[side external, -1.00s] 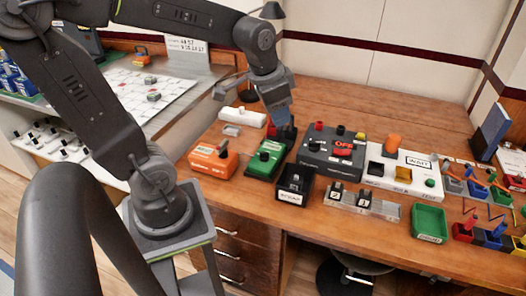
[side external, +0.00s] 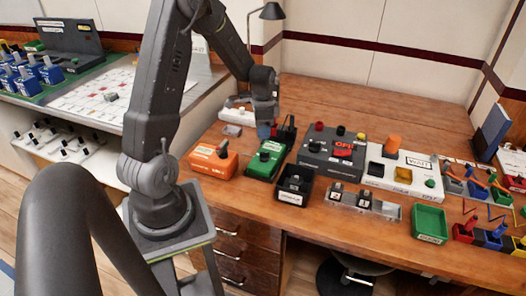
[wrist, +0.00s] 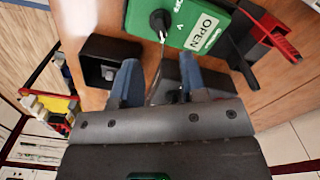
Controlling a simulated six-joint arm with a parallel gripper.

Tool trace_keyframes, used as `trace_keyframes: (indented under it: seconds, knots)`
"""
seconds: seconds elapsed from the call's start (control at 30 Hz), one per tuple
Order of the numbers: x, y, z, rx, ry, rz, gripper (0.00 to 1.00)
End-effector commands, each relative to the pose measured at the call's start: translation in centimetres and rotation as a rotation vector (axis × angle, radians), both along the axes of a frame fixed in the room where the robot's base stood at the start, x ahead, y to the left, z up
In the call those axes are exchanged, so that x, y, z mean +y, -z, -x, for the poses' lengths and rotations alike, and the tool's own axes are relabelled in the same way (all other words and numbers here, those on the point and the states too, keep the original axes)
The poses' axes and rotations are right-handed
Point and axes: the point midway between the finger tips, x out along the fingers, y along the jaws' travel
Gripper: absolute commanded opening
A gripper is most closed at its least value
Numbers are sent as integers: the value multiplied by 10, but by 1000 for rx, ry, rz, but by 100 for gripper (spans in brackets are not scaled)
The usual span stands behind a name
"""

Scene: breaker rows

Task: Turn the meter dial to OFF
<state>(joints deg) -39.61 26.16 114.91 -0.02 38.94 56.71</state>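The green meter (side external: 268,160) sits on the wooden bench and has a black round dial (side external: 265,156). In the wrist view the meter (wrist: 185,28) is at the top, with a white label reading OPEN and the dial (wrist: 160,22) in view. The dial's exact pointing is hard to read. My gripper (side external: 264,134) hangs above the far end of the meter, pointing down. In the wrist view my gripper (wrist: 158,62) has its two blue fingers spread with nothing between them. They are apart from the dial.
An orange device (side external: 212,158) is left of the meter. A black probe holder (side external: 287,130) with a red lead (wrist: 262,22) stands close by. Bare bench (side external: 400,105) lies behind.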

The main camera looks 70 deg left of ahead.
Motion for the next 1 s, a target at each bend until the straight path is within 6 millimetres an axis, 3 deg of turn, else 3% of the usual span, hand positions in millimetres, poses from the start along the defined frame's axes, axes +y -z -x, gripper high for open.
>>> trace_keyframes:
  seconds: [0.2,0.43,0.87,1.0]
  knots:
    - [-1,47,1,3,0,3,39]
    - [-1,80,0,2,0,2,39]
    - [0,92,0,-1,-1,-1,39]
    - [-1,92,0,-1,-1,-1,29]
